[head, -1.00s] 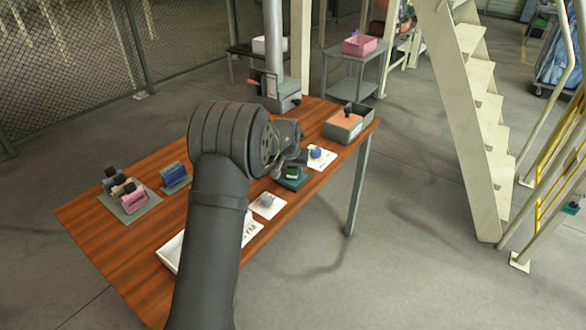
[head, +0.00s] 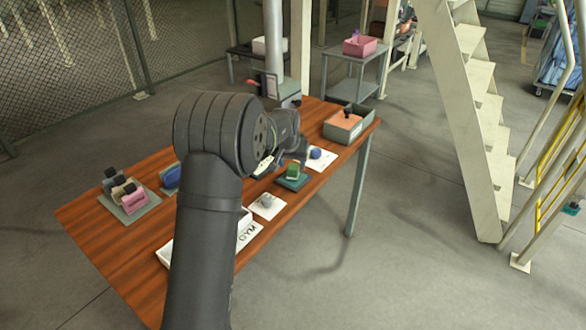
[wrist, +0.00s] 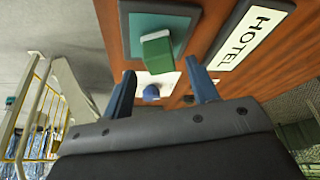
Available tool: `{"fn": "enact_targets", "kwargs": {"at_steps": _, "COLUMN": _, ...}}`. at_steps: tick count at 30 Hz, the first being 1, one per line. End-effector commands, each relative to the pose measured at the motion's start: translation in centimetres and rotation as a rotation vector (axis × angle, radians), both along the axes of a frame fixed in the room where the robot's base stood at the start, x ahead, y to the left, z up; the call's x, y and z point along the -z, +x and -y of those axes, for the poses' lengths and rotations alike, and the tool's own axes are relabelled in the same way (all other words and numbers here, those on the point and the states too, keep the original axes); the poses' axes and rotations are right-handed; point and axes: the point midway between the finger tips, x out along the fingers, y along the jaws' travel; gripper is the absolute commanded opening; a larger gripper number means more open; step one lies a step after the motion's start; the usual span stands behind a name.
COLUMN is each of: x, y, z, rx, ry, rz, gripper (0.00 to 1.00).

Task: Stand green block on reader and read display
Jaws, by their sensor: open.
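The green block (head: 292,170) stands on the teal reader pad (head: 291,184) near the right edge of the table. In the wrist view the green block (wrist: 157,52) stands on the teal pad with its grey border (wrist: 126,30). My gripper (wrist: 163,88) is open and empty there, its two blue-grey fingers apart from the block. In the head view my gripper (head: 297,158) is just behind the block; its fingers are partly hard to make out.
A blue object (head: 316,154) sits on a white card behind the block. A grey object (head: 267,201) sits on another white card in front. A HOTEL label (wrist: 255,34) lies beside the pad. A grey bin (head: 341,130) stands at the far right; a grey rack (head: 130,203) lies left.

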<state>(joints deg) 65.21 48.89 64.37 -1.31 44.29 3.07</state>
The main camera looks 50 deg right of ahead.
Motion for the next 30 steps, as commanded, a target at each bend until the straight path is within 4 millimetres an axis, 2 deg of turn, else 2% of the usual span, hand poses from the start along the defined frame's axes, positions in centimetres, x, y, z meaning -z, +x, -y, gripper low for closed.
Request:
{"fn": "enact_targets", "kwargs": {"at_steps": 1, "x": -1.3, "y": -0.1, "z": -0.4, "rx": 0.000, "ry": -0.004, "rz": 0.002, "gripper": 0.54}}
{"fn": "enact_targets", "kwargs": {"at_steps": 6, "x": -4.3, "y": -0.6, "z": -1.6, "rx": 0.000, "ry": -0.003, "rz": 0.001, "gripper": 0.54}}
{"fn": "enact_targets", "kwargs": {"at_steps": 12, "x": -6.6, "y": -1.0, "z": -2.5, "rx": 0.000, "ry": -0.001, "rz": 0.000, "gripper": 0.54}}
{"fn": "enact_targets", "kwargs": {"at_steps": 24, "x": -7.1, "y": -1.1, "z": -2.7, "rx": 0.000, "ry": 0.000, "rz": 0.000, "gripper": 0.54}}
{"fn": "enact_targets", "kwargs": {"at_steps": 30, "x": -6.1, "y": -1.0, "z": -2.4, "rx": 0.000, "ry": 0.002, "rz": -0.001, "gripper": 0.54}}
